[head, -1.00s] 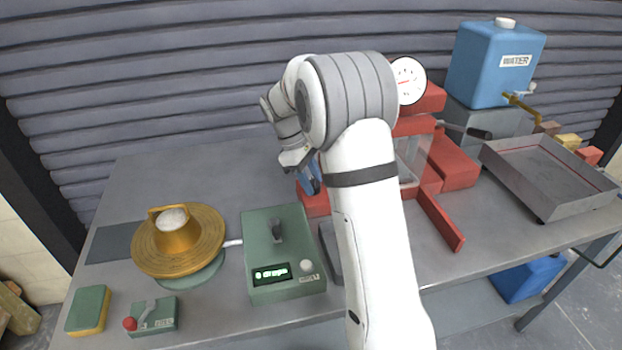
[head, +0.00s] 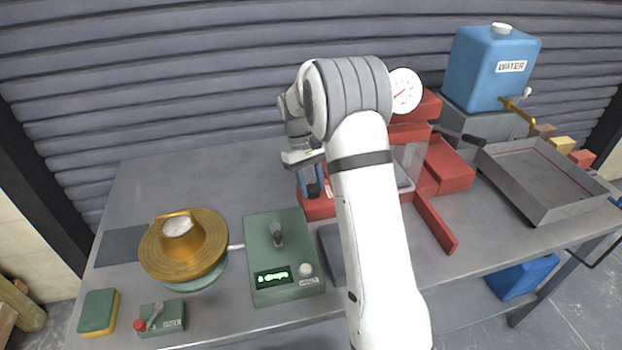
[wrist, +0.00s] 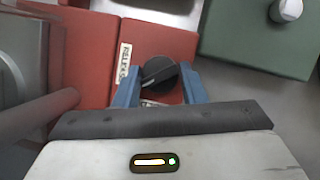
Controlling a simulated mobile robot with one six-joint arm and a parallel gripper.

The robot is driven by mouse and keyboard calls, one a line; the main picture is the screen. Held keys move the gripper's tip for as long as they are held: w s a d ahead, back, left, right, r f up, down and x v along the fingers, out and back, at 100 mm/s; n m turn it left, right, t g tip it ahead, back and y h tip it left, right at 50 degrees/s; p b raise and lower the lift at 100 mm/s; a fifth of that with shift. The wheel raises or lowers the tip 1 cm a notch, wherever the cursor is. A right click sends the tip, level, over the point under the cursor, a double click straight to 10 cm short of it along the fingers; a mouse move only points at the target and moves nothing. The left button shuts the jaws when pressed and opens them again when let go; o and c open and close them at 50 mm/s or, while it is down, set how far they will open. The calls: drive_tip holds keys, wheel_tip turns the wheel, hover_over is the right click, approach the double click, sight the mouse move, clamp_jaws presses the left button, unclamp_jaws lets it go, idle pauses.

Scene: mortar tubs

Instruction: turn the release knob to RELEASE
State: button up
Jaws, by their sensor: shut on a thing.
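The release knob (wrist: 158,75) is a round black knob with a pale pointer mark, set on a red block (head: 317,207). A RELEASE label (wrist: 123,62) stands to its left in the wrist view. The pointer mark faces the lower left, towards the lower end of that label. Another label below the knob is partly hidden and unreadable. My gripper (wrist: 160,88) has its blue fingers on both sides of the knob and is shut on it. In the head view my gripper (head: 312,180) points down at the red block, and the knob itself is hard to make out.
A green box with a lit display (head: 272,276) stands left of my arm. The red press with a white dial gauge (head: 404,91) is right of my gripper. A grey tray (head: 545,178) and a blue water tank (head: 492,68) are farther right.

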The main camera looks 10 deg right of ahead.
drive_tip(key=m, duration=0.2)
drive_tip(key=m+y+p, duration=0.1)
drive_tip(key=shift+w+d+r+m+y, duration=0.1)
drive_tip(key=shift+d+r+m+y, duration=0.05)
drive_tip(key=shift+m+y, duration=0.2)
drive_tip(key=shift+m+y+p, duration=0.3)
drive_tip(key=shift+m+y, duration=0.35)
drive_tip(key=shift+m, duration=1.3)
drive_tip(key=shift+d, duration=0.1)
drive_tip(key=o, duration=1)
wheel_tip(320, 180, up, 10)
drive_tip(key=shift+f+b, duration=0.1)
drive_tip(key=shift+b, duration=0.25)
